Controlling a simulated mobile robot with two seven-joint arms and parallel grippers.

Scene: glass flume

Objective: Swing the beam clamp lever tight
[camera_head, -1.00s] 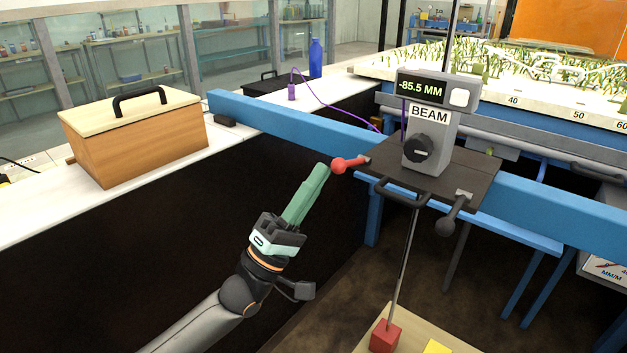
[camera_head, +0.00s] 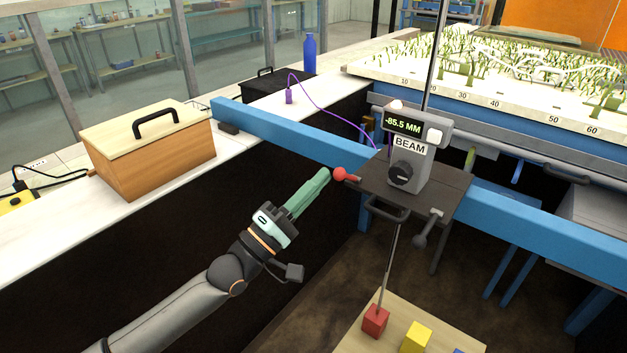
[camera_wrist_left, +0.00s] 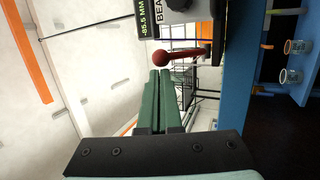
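The lever with the red ball knob (camera_head: 339,174) sticks out at the left edge of the dark carriage plate (camera_head: 444,195) on the blue beam (camera_head: 280,132). My left gripper (camera_head: 326,173) has green fingers pressed together with nothing visible between them. Its tips are right beside the red knob, on its left in the head view. In the left wrist view the knob (camera_wrist_left: 161,57) sits just beyond the fingertips (camera_wrist_left: 159,73); I cannot tell whether they touch. A second lever with a grey knob (camera_head: 420,241) hangs at the plate's right. My right gripper is not in view.
The BEAM gauge (camera_head: 408,150) reads -85.5 MM and stands on the plate with a tall rod. A front handle (camera_head: 388,213) juts from the plate. A wooden box (camera_head: 150,150) sits on the left counter. Below is a board with a red block (camera_head: 375,321) and a yellow block (camera_head: 416,337).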

